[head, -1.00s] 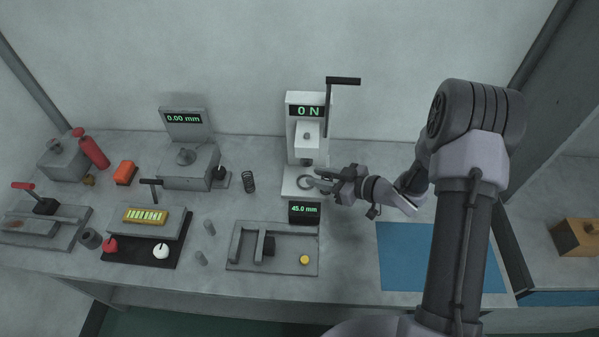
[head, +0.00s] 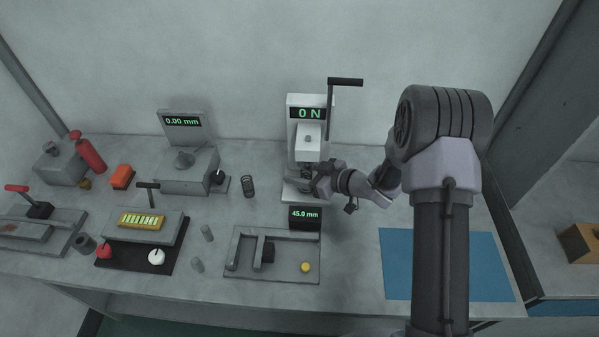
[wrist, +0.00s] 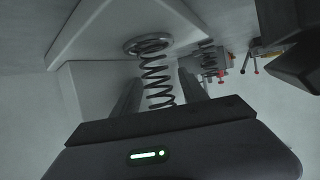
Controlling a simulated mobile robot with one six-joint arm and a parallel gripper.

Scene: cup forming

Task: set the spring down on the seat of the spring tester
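My gripper (head: 309,181) is at the white spring tester (head: 306,140), low over its base and below its press head. In the wrist view the spring (wrist: 157,78) is between the two fingers (wrist: 160,98), which close on its coils. The spring's far end is at the round ring seat (wrist: 133,47) on the tester's white base (wrist: 95,35). I cannot tell whether it touches the seat or is just off it. In the head view the gripper mostly hides the spring and seat. The tester's display reads 0 N.
Another dark spring (head: 248,187) stands on the bench left of the tester. A 45.0 mm display (head: 305,213) and a grey fixture (head: 240,262) are in front. The tester's lever (head: 345,82) sticks out above.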

